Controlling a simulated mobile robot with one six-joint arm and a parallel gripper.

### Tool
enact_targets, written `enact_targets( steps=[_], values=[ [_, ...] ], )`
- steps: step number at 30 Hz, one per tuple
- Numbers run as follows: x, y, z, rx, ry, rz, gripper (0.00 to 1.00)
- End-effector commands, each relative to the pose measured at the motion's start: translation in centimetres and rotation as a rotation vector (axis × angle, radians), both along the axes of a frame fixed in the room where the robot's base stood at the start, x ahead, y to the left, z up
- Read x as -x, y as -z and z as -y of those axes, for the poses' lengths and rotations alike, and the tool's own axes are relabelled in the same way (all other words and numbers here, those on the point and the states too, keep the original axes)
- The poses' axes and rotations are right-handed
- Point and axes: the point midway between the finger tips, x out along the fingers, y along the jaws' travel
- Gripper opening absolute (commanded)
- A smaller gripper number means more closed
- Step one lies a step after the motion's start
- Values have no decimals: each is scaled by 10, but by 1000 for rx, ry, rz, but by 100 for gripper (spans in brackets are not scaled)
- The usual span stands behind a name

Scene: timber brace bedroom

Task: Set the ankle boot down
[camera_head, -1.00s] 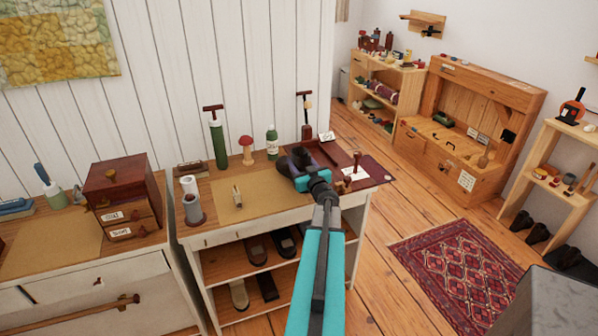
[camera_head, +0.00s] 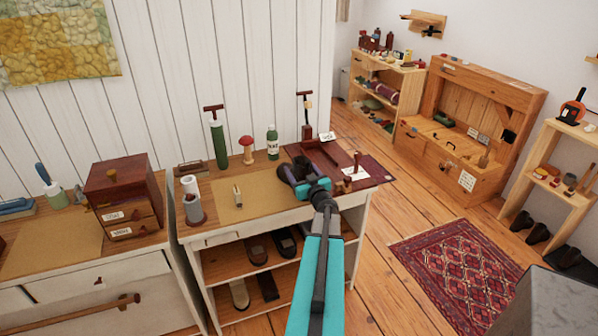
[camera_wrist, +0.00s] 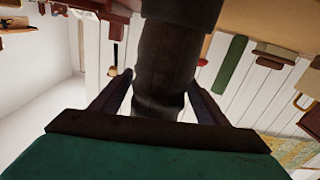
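The dark ankle boot (camera_head: 289,173) shows in the head view above the right part of the workbench, near the edge of the tan mat (camera_head: 262,197). My gripper (camera_head: 305,182) is shut on it. In the wrist view the boot's dark shaft (camera_wrist: 160,65) sits between the two fingers (camera_wrist: 158,95), which meet its sides. The gripper and my arm hide part of the boot and the bench beneath it. I cannot tell whether the boot touches the surface.
A dark red tray (camera_head: 335,152) lies behind and right of the boot. A green bottle (camera_head: 272,143), a mushroom-shaped thing (camera_head: 247,148) and a green cylinder (camera_head: 219,145) stand along the back. Grey and white rolls (camera_head: 194,207) are at the left. The mat's middle is mostly clear.

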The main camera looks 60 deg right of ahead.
Motion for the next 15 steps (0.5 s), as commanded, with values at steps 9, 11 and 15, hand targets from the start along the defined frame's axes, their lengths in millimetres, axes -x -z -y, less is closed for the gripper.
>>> enact_targets(
  steps=[9, 11, 15],
  values=[
    [4, 0, -2, 0, 1, 1, 68],
    [7, 0, -4, 1, 1, 1, 68],
    [15, 0, -10, 0, 2, 2, 68]
  ],
)
